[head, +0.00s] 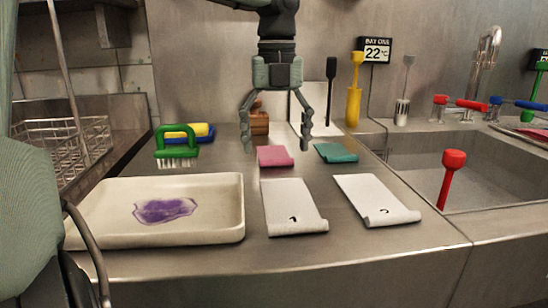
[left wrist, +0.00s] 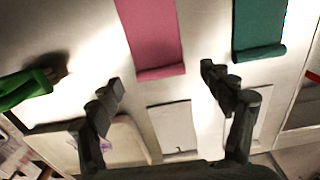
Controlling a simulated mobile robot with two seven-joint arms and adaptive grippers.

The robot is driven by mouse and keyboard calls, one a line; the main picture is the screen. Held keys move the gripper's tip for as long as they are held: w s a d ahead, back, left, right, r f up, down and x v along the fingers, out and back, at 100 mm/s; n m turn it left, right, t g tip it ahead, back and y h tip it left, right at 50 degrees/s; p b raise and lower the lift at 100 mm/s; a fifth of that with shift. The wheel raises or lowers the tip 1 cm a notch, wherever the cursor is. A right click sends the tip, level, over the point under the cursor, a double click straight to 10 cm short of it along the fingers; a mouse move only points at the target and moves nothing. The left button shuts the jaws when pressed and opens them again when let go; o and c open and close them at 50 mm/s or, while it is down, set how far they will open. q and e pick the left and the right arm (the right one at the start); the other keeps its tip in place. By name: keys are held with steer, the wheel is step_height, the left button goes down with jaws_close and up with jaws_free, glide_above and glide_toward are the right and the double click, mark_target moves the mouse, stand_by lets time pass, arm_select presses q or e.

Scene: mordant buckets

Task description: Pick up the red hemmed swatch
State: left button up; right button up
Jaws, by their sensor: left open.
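The red swatch looks pinkish-red, with a rolled hem along its near edge. It lies flat on the steel counter behind the white cloths in the head view (head: 274,157). In the left wrist view the swatch (left wrist: 150,32) runs in from the top, its hem toward the gripper. My left gripper (head: 277,142) points down with fingers spread, empty, over the area of the swatch. In the left wrist view its fingertips (left wrist: 162,80) stand either side of the swatch's hem, apart from it. My right gripper is not in view.
A teal swatch (head: 336,153) lies close to the right. Two white cloths (head: 290,203) (head: 372,196) lie in front. A white tray (head: 88,237) with a purple patch, and a green brush (head: 177,147), stand left. The sink (head: 480,180) is right.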

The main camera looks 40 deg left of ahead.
arm_select(q)
steer(key=shift+f, duration=0.9)
steer(key=shift+c, duration=0.5)
steer(key=c, duration=0.8)
steer(key=shift+r, duration=0.2)
